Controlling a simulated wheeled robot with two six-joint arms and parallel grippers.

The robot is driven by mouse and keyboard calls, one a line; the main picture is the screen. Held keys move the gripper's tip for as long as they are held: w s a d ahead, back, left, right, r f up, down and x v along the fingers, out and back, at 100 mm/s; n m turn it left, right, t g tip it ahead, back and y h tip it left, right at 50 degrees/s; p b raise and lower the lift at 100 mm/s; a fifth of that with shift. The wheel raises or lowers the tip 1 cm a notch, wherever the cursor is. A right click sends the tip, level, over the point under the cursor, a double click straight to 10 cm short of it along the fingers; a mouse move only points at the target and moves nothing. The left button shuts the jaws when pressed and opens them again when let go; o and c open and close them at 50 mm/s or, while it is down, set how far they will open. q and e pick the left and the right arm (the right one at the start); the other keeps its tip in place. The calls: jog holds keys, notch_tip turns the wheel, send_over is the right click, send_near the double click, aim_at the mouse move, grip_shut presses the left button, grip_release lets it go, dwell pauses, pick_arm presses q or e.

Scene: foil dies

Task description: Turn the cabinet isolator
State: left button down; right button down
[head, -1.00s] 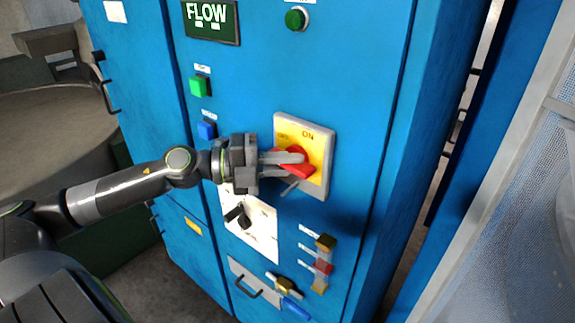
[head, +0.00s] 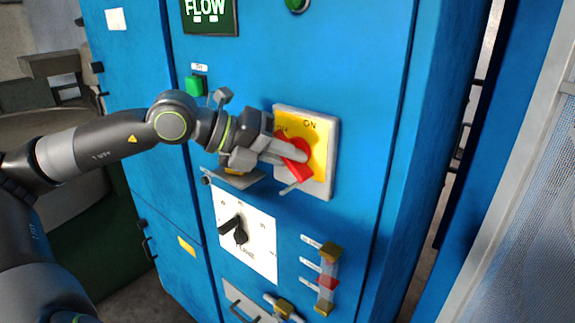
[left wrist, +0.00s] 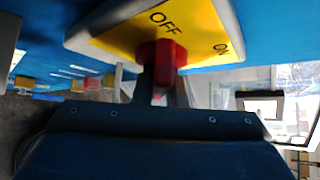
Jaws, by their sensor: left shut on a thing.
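The isolator is a yellow plate (head: 320,150) in a grey frame on the blue cabinet door (head: 360,60), with OFF and ON printed on it. Its red handle (head: 298,168) sits at the plate's middle and slants down to the right in the head view. My left gripper (head: 290,158) is shut on the red handle from the left, its fingers along the handle's sides. In the left wrist view the red handle (left wrist: 166,62) stands between the fingers, near the OFF print. The fingers hide part of the handle. My right gripper is not in view.
A green button (head: 195,85) and a FLOW display (head: 210,12) are above left. A mesh panel (head: 510,210) stands at the right.

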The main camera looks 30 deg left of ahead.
pick_arm(q)
jog(key=shift+d+r+m+y+p, duration=0.2)
jog(key=shift+m+y+p, duration=0.5)
jog(key=shift+y, duration=0.3)
jog(key=shift+m+y+p, duration=0.35)
jog(key=shift+m+y, duration=0.15)
jog(key=shift+y, duration=0.5)
jog(key=shift+m+g+y+p, duration=0.3)
jog(key=shift+y+p, duration=0.3)
jog(key=m+y+p, duration=0.1)
jog(key=y+p, duration=0.1)
jog(key=p, duration=0.2)
jog(key=shift+a, duration=0.1)
jog(key=shift+f+y+p, duration=0.25)
jog(key=shift+y+p, duration=0.05)
jog(key=shift+p, duration=0.7)
jog(key=shift+a, duration=0.1)
jog(key=c, duration=1.5)
grip_release()
jog(key=shift+o, duration=0.2)
